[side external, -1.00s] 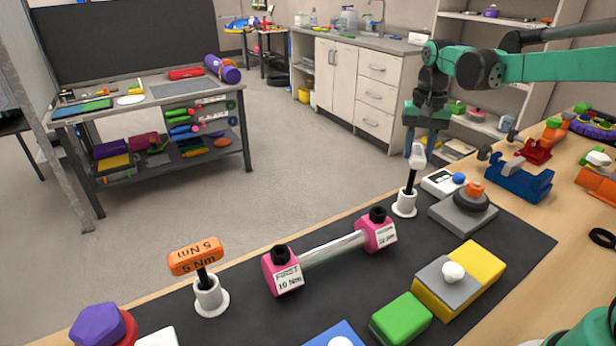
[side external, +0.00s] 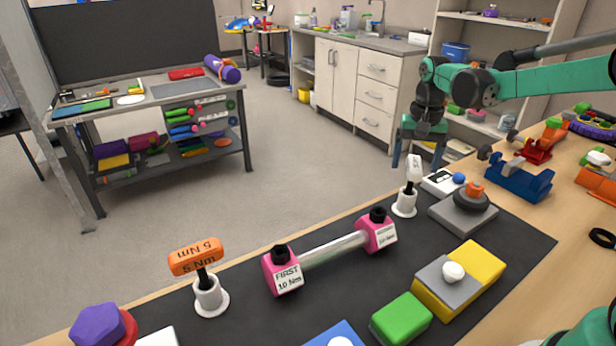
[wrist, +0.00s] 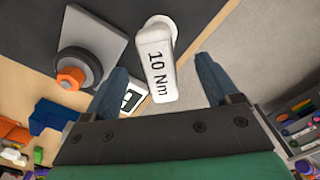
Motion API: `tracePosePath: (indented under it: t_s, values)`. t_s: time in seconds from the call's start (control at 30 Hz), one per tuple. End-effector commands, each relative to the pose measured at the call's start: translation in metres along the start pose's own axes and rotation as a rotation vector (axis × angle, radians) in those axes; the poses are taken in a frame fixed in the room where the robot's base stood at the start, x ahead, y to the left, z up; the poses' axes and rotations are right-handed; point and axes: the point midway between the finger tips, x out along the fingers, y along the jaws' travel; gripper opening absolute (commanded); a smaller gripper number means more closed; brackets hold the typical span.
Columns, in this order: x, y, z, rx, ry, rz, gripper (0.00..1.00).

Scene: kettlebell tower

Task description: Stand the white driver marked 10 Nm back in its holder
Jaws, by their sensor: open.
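The white driver marked 10 Nm (side external: 414,169) stands upright or nearly so, its dark shaft in the white round holder (side external: 404,209) at the far end of the black mat. I cannot see how deep the shaft sits. In the wrist view the driver's white handle (wrist: 157,62) shows its 10 Nm mark and lies between my fingers, with a gap on both sides. My gripper (side external: 418,163) is open, just behind and above the handle, apart from it. The wrist view also shows my open gripper (wrist: 162,78).
An orange 5 Nm driver (side external: 196,257) stands in another white holder. A pink-ended bar (side external: 335,248) labelled FIRST 10 Nm lies between the holders. A grey plate with a black disc and orange nut (side external: 465,212) stands close right of the white driver. Bare floor lies beyond the table.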

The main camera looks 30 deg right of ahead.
Motion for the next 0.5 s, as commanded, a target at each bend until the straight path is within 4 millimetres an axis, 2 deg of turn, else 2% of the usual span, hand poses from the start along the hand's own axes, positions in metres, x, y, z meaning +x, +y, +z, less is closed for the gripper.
tracePosePath:
  t_s: [0.17,0.2,0.27,0.5]
  values:
    - [-0.0001,0.0,0.0,0.0,0.0,0.0,0.81]
    - [0.0,0.0,0.0,0.0,0.0,0.0,0.79]
    - [0.0,0.0,0.0,0.0,0.0,0.0,0.62]
    - [-0.0001,0.0,0.0,0.0,0.0,0.0,0.6]
